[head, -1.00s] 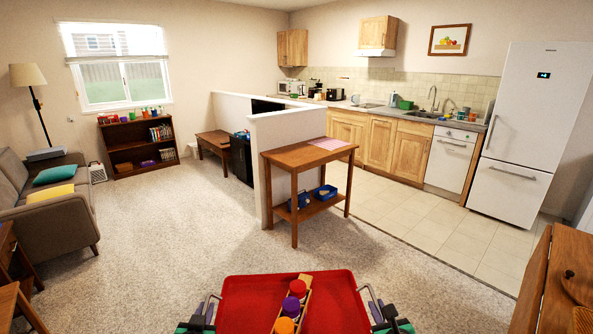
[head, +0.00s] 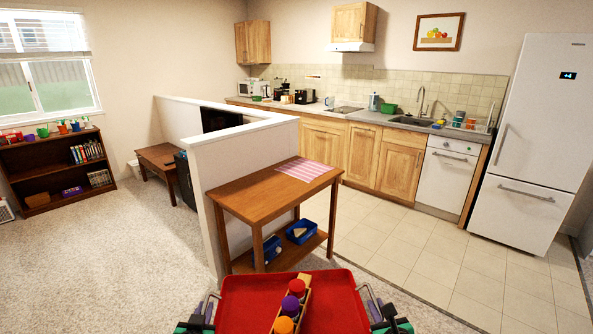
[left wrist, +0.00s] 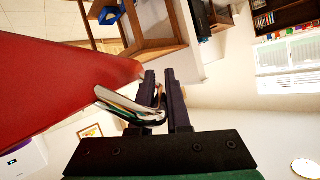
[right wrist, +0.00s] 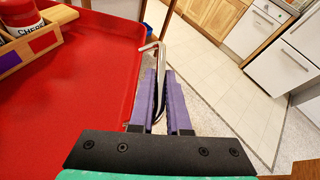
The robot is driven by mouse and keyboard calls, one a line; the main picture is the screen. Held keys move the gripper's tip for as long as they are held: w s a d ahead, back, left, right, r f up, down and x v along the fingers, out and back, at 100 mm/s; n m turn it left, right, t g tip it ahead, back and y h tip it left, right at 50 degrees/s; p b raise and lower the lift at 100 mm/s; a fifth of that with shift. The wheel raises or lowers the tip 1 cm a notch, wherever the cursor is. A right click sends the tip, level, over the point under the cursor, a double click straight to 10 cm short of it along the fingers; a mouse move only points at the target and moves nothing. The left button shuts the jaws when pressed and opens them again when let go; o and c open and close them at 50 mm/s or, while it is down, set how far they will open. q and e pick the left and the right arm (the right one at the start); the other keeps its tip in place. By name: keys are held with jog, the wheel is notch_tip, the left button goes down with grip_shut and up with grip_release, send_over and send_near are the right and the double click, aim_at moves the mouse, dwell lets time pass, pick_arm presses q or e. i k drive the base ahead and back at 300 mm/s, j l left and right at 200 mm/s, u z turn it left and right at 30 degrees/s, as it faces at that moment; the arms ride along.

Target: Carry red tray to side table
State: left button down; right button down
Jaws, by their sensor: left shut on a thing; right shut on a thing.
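The red tray (head: 245,300) is held level in front of me at the bottom of the head view. A wooden rack with several coloured-lid jars (head: 293,305) stands on it. My left gripper (left wrist: 165,92) is shut on the tray's metal handle at the left side. My right gripper (right wrist: 160,80) is shut on the handle (right wrist: 157,55) at the right side. The side table, a small wooden table (head: 250,200) against the end of the white half wall, stands just beyond the tray. A pink striped cloth (head: 303,169) lies at its back right.
Blue bins (head: 301,231) sit on the table's lower shelf. The white half wall (head: 205,190) runs back behind the table. Carpet at left and kitchen tiles (head: 420,260) at right are clear. The fridge (head: 535,140) stands far right.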

aim_at(262, 188)
jog(key=i+l+z, duration=0.1)
jog(key=i+z, duration=0.3)
jog(key=i, duration=0.45)
jog(key=i+j+z, duration=0.2)
jog(key=i+z, duration=0.2)
jog(key=i, duration=0.45)
jog(key=i+u, duration=0.35)
jog(key=i, duration=0.15)
jog(key=i+u, duration=0.35)
jog(key=i+l+u, duration=0.2)
jog(key=i+u, duration=0.15)
jog(key=i, duration=0.25)
jog(key=i+u, duration=0.1)
jog(key=u, duration=0.3)
jog(key=i+u, duration=0.1)
jog(key=u, duration=0.3)
jog(key=i+l+u, duration=0.1)
jog(key=u, duration=0.35)
